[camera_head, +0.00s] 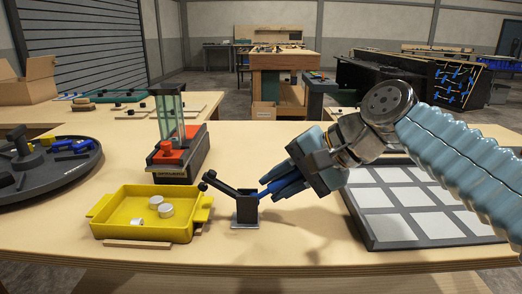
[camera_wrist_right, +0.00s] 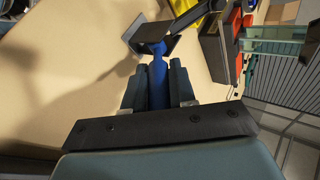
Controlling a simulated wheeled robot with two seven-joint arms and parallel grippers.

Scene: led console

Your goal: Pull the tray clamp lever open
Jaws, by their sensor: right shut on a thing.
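The tray clamp (camera_head: 246,211) stands on the table just right of the yellow tray (camera_head: 145,222). Its black arm slants up to the left toward the tray, and its blue lever (camera_head: 264,193) points right. My right gripper (camera_head: 272,190) is shut on the blue lever, reaching in from the right. In the right wrist view the blue lever (camera_wrist_right: 158,82) lies between the two fingers, with the clamp's dark base (camera_wrist_right: 148,34) beyond them. The yellow tray holds several small silver discs. My left gripper is not in view.
A dark panel with pale squares (camera_head: 410,222) lies right of the clamp under my right arm. A red and black device with a glass column (camera_head: 184,152) stands behind the tray. A dark round turntable (camera_head: 48,172) is at the left. Bare table lies in front of the clamp.

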